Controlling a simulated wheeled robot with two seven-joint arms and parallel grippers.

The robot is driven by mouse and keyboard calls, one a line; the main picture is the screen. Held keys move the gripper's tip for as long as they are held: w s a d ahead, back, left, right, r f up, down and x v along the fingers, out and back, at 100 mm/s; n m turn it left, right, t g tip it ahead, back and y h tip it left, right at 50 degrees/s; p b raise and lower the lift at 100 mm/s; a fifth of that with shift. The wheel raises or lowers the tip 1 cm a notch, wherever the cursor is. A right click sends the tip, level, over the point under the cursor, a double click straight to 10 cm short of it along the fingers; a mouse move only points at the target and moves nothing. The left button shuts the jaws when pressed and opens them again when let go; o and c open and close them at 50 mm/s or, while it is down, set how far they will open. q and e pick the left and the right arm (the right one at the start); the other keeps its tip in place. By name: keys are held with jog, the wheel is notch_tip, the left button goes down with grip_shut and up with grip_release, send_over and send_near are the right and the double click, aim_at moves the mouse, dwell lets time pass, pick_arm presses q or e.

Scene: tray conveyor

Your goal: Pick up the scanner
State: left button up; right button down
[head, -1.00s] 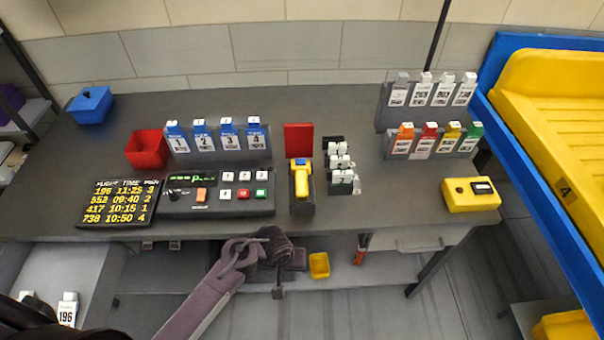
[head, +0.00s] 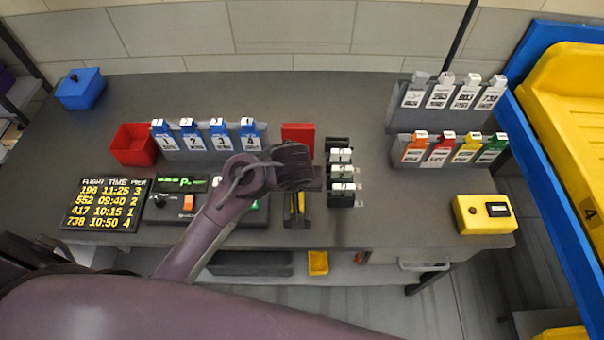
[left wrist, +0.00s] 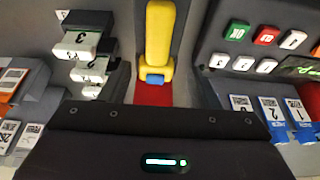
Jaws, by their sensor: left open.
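The scanner (left wrist: 158,40) is yellow with a small blue part at one end. In the left wrist view it stands in a grey holder, in front of a red block (left wrist: 153,93). In the head view my left gripper (head: 300,178) is over the scanner and hides most of it. Only a narrow yellow strip of the scanner (head: 300,203) and part of its dark holder show below the gripper. My left gripper is open and holds nothing that I can see. Its fingertips are not clear in either view. My right gripper is not in view.
Left of the scanner is a control panel (head: 160,212) with buttons, partly behind my arm. Right of it is a dark rack (head: 340,145) of white tags. A yellow box (head: 484,229) sits at the table's right. Blue-tagged holders (head: 177,154) stand behind the panel.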

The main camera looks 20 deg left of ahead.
pick_arm(q)
jog(key=x, duration=0.3)
jog(key=shift+s+f, duration=0.2)
jog(key=shift+f, duration=0.15)
jog(key=x, duration=0.3)
jog(key=shift+w+d+r+b, duration=0.1)
jog(key=shift+d+b, duration=0.05)
jog(key=shift+b, duration=0.15)
jog(key=shift+w+f, duration=0.15)
jog(key=shift+f, duration=0.2)
jog(key=shift+r, duration=0.1)
jog(key=c, duration=1.2)
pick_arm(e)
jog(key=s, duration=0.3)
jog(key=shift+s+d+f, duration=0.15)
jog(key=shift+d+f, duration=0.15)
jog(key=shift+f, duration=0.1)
